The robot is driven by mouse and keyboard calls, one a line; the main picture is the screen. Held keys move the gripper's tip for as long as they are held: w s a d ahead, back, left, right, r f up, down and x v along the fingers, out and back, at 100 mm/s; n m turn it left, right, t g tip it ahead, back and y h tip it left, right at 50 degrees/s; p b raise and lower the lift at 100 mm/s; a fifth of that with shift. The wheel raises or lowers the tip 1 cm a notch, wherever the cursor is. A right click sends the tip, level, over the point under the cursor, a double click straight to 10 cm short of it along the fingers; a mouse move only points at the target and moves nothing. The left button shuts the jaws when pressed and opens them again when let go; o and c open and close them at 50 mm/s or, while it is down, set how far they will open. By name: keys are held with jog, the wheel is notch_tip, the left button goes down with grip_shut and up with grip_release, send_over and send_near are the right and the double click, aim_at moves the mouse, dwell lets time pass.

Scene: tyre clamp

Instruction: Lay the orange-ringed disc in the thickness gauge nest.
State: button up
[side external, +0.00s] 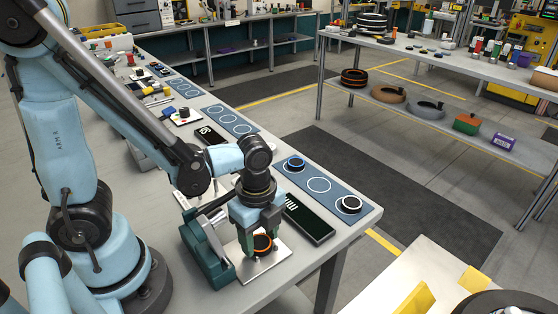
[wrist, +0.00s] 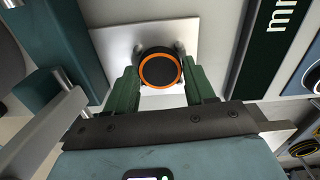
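The orange-ringed disc (wrist: 160,70) is black with an orange rim, and its round face shows in the wrist view. It also shows low between my fingers in the side view (side external: 262,244). My gripper (wrist: 160,75) has green fingers, one on each side of the disc, and appears shut on it. The thickness gauge has a teal body (side external: 205,244) and a pale metal plate (side external: 270,263) beneath the disc. Small grey pegs (wrist: 180,47) show beside the disc's far edge. The disc hides the nest's middle, and I cannot tell whether it touches the plate.
A dark display (side external: 308,219) lies beside the plate. A blue mat (side external: 335,196) with circles holds a blue-ringed disc (side external: 294,164) and a white-ringed disc (side external: 349,204). The bench's front edge is close to the plate. Other goods stand farther back.

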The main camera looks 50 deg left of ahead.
aim_at(260, 242)
jog(key=o, duration=0.3)
jog(key=shift+o, duration=0.2)
jog(key=shift+r, duration=0.15)
notch_tip(260, 242, up, 13)
jog(key=w+a+n+t, duration=0.4)
jog(key=a+n+t, duration=0.2)
jog(key=n, duration=1.1)
jog(key=shift+f+t, duration=0.3)
jog(key=shift+t, duration=0.3)
